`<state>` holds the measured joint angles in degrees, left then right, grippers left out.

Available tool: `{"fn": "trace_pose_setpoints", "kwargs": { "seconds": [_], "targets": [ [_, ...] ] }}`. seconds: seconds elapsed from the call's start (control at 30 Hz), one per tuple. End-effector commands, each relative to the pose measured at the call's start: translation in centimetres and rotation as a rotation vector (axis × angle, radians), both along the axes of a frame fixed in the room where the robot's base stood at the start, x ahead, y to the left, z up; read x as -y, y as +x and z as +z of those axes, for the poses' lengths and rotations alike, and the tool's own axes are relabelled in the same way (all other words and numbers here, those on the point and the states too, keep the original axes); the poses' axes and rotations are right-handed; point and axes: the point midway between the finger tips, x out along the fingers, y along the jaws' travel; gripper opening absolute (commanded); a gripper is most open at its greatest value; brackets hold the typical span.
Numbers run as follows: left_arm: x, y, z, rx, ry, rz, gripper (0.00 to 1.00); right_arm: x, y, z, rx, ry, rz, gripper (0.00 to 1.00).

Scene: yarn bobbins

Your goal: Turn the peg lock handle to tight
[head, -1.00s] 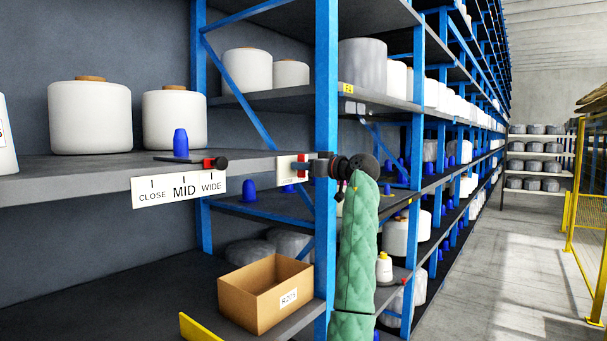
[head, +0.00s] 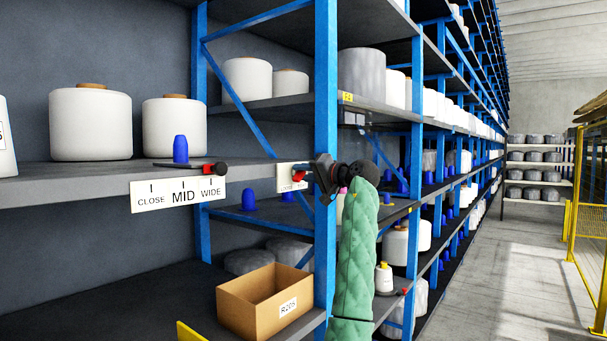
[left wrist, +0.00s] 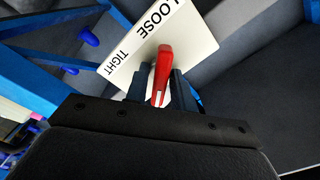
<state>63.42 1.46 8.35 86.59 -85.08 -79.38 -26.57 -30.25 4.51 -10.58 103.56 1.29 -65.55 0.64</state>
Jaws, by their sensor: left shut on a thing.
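The peg lock handle is a red lever (left wrist: 162,72) in the left wrist view, between the two dark fingers of my left gripper (left wrist: 161,92). The gripper is shut on it. A white label (left wrist: 130,62) behind it reads LOOSE and TIGHT. The lever's upper end lies over the label between the two words; which word it points to is unclear. In the head view my left gripper (head: 316,175) is tilted beside the blue upright. A bit of the red handle (head: 299,179) shows at its tip, over the small white label (head: 284,175). My right gripper is not in view.
The blue upright (head: 326,60) stands right by my gripper. To the left, a shelf bears a CLOSE, MID, WIDE scale (head: 178,195) with a red-tipped pointer (head: 215,168) and a blue peg (head: 180,149). A cardboard box (head: 262,300) sits below. The aisle at right is clear.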

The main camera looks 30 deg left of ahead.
Motion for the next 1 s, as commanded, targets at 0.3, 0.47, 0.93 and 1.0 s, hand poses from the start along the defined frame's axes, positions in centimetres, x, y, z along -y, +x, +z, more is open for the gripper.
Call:
{"fn": "trace_pose_setpoints", "kwargs": {
  "seconds": [0.3, 0.47, 0.93, 1.0],
  "targets": [
    [0.0, 0.1, 0.0, -0.215, 0.019, -0.001, 0.02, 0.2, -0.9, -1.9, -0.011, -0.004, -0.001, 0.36],
    [0.0, 0.1, 0.0, -0.277, 0.024, -0.001, 0.02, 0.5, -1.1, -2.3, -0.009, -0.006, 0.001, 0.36],
    [0.0, 0.1, -0.1, -0.346, 0.028, -0.001, 0.02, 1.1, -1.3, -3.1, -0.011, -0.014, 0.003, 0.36],
    [0.0, 0.1, -0.1, -0.348, 0.028, -0.001, 0.02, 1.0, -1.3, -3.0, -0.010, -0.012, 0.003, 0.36]
  ]
}}
